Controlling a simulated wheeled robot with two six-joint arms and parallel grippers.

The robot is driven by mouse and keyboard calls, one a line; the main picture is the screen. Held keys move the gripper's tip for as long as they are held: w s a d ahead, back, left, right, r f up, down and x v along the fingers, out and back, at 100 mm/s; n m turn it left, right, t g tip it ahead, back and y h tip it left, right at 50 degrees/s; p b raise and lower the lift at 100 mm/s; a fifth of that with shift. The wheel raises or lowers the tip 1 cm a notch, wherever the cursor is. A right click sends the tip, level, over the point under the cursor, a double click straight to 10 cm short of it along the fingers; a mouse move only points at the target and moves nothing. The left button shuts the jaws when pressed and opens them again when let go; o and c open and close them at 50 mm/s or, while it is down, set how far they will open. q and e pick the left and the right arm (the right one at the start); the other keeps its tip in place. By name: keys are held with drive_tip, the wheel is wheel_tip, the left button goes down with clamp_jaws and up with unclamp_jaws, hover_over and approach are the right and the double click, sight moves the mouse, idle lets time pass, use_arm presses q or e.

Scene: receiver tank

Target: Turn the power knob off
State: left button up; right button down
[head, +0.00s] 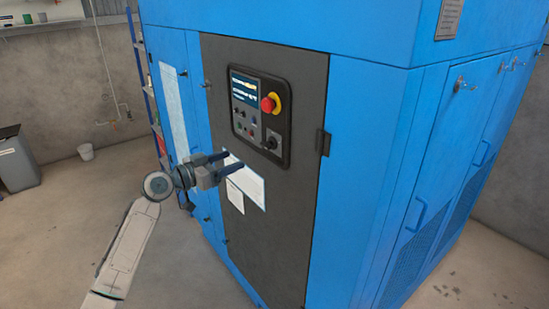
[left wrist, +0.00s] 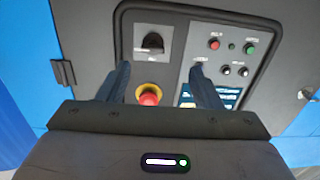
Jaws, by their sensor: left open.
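The power knob (head: 271,142) is a black rotary knob on a square plate, at the lower right of the dark control panel (head: 245,139) on the blue cabinet. In the left wrist view, which shows the panel upside down, the knob (left wrist: 153,42) is at the upper middle, beyond the fingertips. My left gripper (head: 230,161) is open and empty. In the head view it is left of and below the knob, in front of the cabinet door and apart from the knob. My right gripper is not in view.
A red emergency stop button (head: 269,104) on a yellow base sits above the knob. A screen (head: 244,90) and several small buttons are to its left. White paper sheets (head: 245,184) are on the door below. A black latch (head: 323,142) is at the door's right edge.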

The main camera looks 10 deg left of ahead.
sight(263, 145)
use_arm(q)
drive_tip(key=shift+m+h, duration=0.3)
drive_tip(key=p+x, duration=0.1)
drive_tip(key=x, duration=0.2)
drive_tip(key=r+p+x, duration=0.1)
drive_tip(key=x, duration=0.2)
drive_tip(key=p+x, duration=0.2)
drive_tip(key=x, duration=0.1)
drive_tip(key=shift+d+r, duration=0.3)
drive_tip(key=shift+d, duration=0.2)
drive_tip(key=shift+w+d+f, duration=0.15)
drive_tip(key=shift+w+d, duration=0.25)
drive_tip(key=shift+w, duration=0.05)
drive_tip(key=c, duration=1)
